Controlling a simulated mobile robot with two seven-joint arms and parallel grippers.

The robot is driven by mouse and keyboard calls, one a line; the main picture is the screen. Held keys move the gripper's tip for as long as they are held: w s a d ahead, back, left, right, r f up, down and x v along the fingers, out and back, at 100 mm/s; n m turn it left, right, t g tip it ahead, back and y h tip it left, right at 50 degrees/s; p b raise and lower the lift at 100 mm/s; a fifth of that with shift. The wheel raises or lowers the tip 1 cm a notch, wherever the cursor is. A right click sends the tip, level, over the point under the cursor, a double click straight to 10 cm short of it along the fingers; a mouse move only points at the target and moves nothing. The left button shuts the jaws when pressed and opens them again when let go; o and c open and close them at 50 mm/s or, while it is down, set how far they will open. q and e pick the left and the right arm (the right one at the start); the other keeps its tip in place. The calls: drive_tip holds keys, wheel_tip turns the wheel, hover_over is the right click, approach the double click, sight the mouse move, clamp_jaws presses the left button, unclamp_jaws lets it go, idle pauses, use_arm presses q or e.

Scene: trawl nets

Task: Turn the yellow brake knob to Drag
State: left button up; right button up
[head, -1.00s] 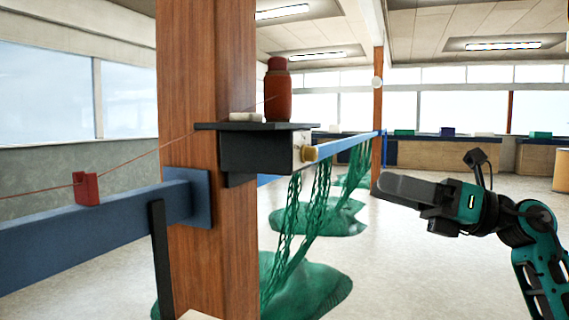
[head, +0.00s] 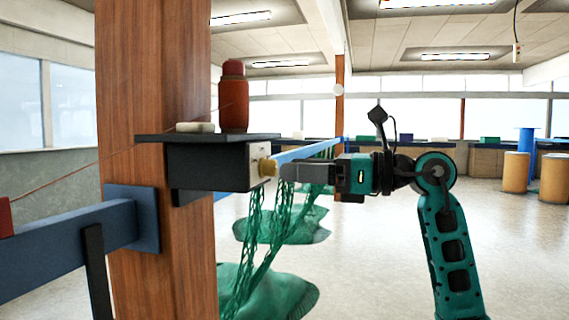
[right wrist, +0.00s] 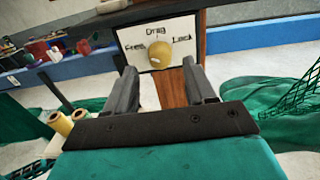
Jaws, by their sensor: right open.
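The yellow brake knob (head: 268,168) sticks out of the pale front plate (head: 255,153) of a dark box on the wooden post. In the right wrist view the round knob (right wrist: 159,54) sits on the white plate, with "Free" at its left, "Drag" above it and "Lock" at its right. Which label it points to is not clear. My right gripper (head: 286,172) is level with the knob, its fingertips just short of it or beside it. In the right wrist view its two fingers (right wrist: 160,70) are apart, one on each side of the knob. My left gripper is not in view.
The dark box (head: 207,167) carries a shelf with a red bottle-like object (head: 233,98) and a pale block (head: 195,127). The wooden post (head: 150,60) stands left. Green nets (head: 275,295) hang below a blue rail (head: 310,151). Barrels (head: 515,172) stand far right; the floor between is open.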

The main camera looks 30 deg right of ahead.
sight(277, 169)
drive_tip(key=shift+x, duration=1.55)
clamp_jaws()
